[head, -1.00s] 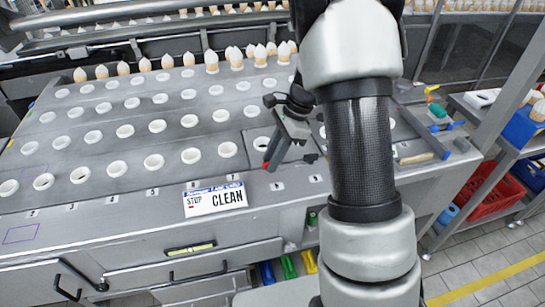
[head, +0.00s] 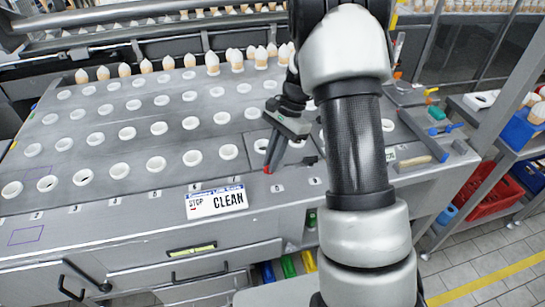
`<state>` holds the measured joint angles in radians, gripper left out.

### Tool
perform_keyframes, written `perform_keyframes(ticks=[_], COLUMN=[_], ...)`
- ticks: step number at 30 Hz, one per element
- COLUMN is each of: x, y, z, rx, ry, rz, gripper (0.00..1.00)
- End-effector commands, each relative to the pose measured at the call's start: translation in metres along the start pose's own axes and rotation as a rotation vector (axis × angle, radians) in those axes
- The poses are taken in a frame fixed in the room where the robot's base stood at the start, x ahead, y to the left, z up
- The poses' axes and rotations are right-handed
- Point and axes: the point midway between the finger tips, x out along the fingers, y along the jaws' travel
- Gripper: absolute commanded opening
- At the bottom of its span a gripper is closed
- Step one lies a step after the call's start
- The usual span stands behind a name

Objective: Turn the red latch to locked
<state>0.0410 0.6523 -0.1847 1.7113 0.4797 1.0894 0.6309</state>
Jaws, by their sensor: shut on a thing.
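The red latch (head: 267,170) shows only as a small red piece at the front edge of the grey machine top, above the CLEAN sign. My gripper (head: 273,154) reaches down from the upper right with its fingers at the latch. It is shut on the latch, and the fingers hide most of it. I cannot tell from this view which way the latch is turned.
The grey machine top (head: 60,215) has rows of white rings (head: 156,164) to the left of my gripper. A CLEAN sign (head: 215,201) hangs on the front edge. Wooden-handled and blue tools lie at the right. Filled cones (head: 213,63) stand along the back.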

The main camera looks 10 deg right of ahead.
Motion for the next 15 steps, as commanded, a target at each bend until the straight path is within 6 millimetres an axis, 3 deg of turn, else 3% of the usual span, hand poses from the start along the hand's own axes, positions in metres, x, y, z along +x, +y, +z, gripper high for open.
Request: perform_keyframes(ticks=[15], x=[-0.0014], y=[-0.0046], z=[0.0008], rx=[-0.457], ry=[0.002], rz=[0.188], gripper=[0.0])
